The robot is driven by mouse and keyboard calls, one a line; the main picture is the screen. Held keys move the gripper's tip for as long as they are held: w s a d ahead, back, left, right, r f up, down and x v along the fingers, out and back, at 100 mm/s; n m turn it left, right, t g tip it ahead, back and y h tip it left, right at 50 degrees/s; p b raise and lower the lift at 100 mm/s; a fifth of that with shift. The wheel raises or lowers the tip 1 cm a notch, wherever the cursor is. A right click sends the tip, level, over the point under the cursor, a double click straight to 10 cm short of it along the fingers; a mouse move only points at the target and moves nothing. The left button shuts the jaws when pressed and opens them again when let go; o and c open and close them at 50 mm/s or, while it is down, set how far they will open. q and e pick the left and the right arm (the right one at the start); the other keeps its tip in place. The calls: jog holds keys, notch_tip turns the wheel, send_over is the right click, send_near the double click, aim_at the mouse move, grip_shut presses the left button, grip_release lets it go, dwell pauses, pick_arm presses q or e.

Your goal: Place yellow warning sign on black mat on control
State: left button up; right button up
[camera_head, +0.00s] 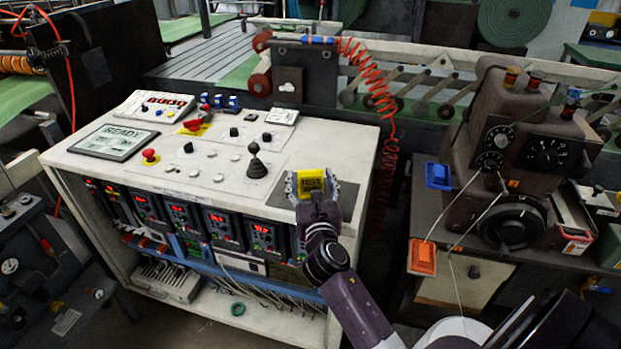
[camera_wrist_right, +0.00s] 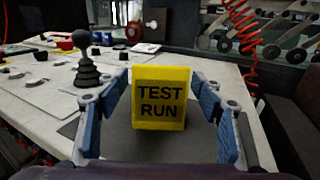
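The yellow warning sign (camera_head: 311,184), a small block lettered "TEST RUN", is upright at the right end of the control desk. It faces the camera in the right wrist view (camera_wrist_right: 160,98). It appears to stand on the dark mat (camera_head: 276,194), which also shows below it in the wrist view (camera_wrist_right: 150,147). My right gripper (camera_head: 312,182) has its fingers on both sides of the sign, with narrow gaps showing between pads and sign, so it looks open around it. The mat is partly hidden by my gripper. My left gripper is not in view.
The white control desk (camera_head: 210,190) holds a black joystick (camera_head: 257,165) left of the sign, a red button (camera_head: 150,156) and a "READY" panel (camera_head: 114,141). A coiled red hose (camera_head: 370,78) hangs behind the right end. A dark machine (camera_head: 525,150) stands to the right.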

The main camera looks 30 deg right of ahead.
jog(key=shift+s+r, duration=0.1)
jog(key=shift+r, duration=0.05)
jog(key=b+v, duration=0.1)
jog(key=v, duration=1)
jog(key=shift+s+a+b, duration=0.2)
jog(key=shift+s+b, duration=0.1)
jog(key=shift+s, duration=0.05)
jog(key=shift+c, duration=0.6)
dwell(1.2)
